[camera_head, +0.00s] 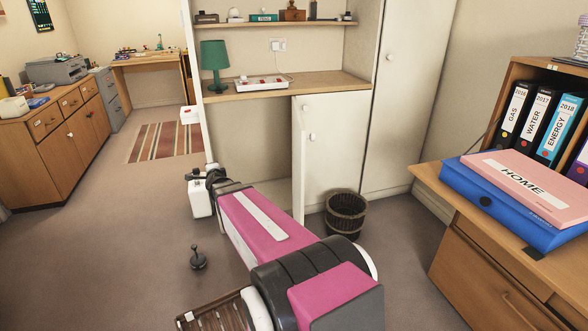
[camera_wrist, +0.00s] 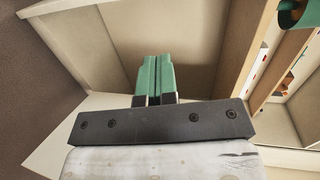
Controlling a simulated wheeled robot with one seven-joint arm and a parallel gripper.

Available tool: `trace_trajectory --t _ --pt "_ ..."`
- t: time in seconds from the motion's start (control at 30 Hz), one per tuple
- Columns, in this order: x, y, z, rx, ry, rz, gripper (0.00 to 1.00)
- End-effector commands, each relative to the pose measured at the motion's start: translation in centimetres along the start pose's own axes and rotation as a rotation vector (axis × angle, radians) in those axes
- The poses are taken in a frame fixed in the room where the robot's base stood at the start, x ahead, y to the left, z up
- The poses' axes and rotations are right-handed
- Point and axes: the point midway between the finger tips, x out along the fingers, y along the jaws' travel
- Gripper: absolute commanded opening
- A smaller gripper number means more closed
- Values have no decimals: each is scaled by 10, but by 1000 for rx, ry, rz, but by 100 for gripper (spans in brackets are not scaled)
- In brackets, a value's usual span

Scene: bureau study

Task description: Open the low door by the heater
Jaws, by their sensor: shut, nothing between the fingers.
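The low cupboard under the built-in desk shows in the head view. I cannot identify a heater. My gripper (camera_wrist: 153,80) has green fingertips pressed together, with nothing between them. In the wrist view it points toward beige panels (camera_wrist: 190,35), seemingly the recess. In the head view, my arm reaches the recess's left side; its fingertips are hidden. I see no contact with a door.
A dark wicker basket (camera_head: 346,213) stands before the right low door. A small dark object (camera_head: 198,258) is on the floor left of my arm. A wooden cabinet (camera_head: 500,260) bounds the right. Open carpet (camera_head: 110,230) lies left. A green lamp (camera_head: 214,62) stands on the desk.

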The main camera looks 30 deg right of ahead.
Motion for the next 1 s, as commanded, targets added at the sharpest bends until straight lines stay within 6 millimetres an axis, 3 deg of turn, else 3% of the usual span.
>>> trace_trajectory --t 0.1,0.27,0.43,0.6,0.8,1.0 --pt "20 -21 -34 241 165 -154 0" --pt "27 -38 -86 550 388 -373 0" --pt "19 -39 -137 840 626 -629 0" --pt "-2 -25 -177 1071 871 -911 0" --pt "-34 1 -201 1224 1150 -1260 0" --pt "-57 18 -201 1245 1325 -1498 0"
